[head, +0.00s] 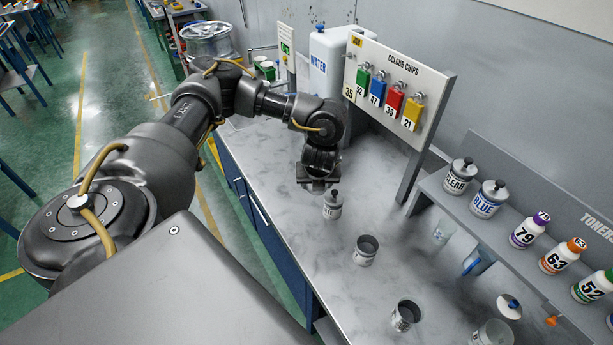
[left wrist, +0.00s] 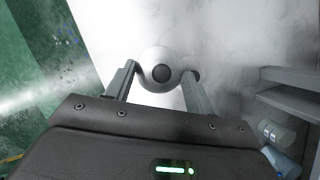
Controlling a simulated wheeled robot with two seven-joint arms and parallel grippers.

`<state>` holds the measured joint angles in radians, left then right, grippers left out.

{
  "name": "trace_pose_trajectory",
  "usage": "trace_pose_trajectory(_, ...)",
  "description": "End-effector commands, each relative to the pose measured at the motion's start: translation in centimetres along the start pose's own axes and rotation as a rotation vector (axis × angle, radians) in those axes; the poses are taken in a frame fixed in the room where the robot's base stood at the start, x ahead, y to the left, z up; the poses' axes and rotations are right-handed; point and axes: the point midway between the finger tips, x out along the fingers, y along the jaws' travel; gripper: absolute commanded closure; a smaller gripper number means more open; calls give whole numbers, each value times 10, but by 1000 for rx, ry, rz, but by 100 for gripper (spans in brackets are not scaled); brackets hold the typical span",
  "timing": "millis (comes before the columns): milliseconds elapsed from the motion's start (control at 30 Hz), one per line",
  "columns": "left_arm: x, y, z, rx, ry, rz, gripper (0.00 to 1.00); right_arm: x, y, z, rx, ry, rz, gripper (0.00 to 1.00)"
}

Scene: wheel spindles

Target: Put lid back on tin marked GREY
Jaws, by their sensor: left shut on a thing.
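A loose pale lid (head: 509,308) with a dark knob lies on the bench at the right. Open tins (head: 366,250) (head: 405,316) (head: 493,334) stand on the bench, labels unreadable. My right gripper is not in view.
A shelf (head: 440,190) at the right holds lidded tins marked CLEAR (head: 460,175) and BLUE (head: 488,199) and several numbered toner bottles (head: 527,230). The colour chips board (head: 392,80) and white water container (head: 330,62) stand behind. Bare bench lies left of the open tins.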

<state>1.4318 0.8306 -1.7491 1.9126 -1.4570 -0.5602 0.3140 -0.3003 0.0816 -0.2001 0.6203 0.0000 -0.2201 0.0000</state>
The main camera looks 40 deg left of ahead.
Motion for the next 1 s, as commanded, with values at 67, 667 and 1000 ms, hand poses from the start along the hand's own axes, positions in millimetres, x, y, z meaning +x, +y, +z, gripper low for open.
trace_pose_trajectory(67, -3, -18, -12, -83, -8, 35, 67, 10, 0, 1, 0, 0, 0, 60)
trace_pose_trajectory(667, -70, -78, -111, -1495, 5, 620, 67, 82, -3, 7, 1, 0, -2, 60)
trace_pose_trajectory(1000, -112, -69, -126, -2091, 6, 872, 67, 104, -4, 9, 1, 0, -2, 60)
